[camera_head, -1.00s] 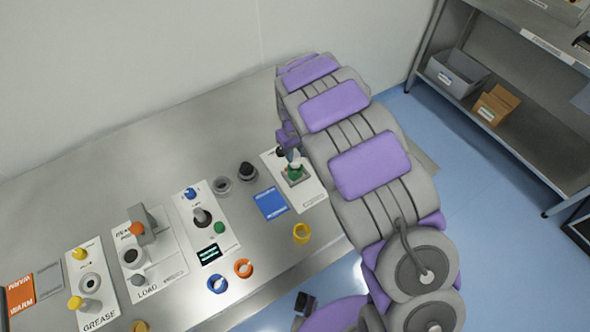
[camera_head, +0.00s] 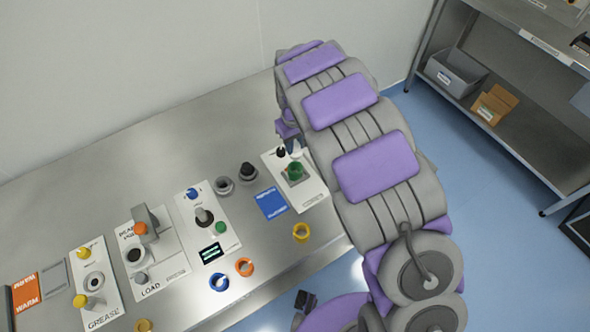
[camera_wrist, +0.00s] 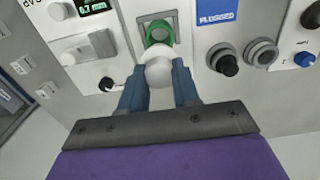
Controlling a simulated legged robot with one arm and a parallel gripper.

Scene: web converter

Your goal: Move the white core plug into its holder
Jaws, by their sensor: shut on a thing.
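My gripper (camera_wrist: 159,88) has its blue fingers closed on the white core plug (camera_wrist: 158,72), a rounded white piece. In the wrist view the plug sits just in front of a green ring-like part (camera_wrist: 158,34) on a light panel and overlaps its near edge. I cannot tell whether they touch. In the head view the green part (camera_head: 295,170) stands on the rightmost white panel (camera_head: 308,192). The fingertips (camera_head: 291,148) show only in part there, beside my arm. I cannot make out which part is the plug's holder.
A blue card (camera_head: 271,204) lies beside the panel, with a black knob (camera_head: 247,171) and grey ring (camera_head: 223,185) behind it. A yellow ring (camera_head: 301,231) lies near the table's front edge. More labelled panels stand to the left. The back of the steel table is clear.

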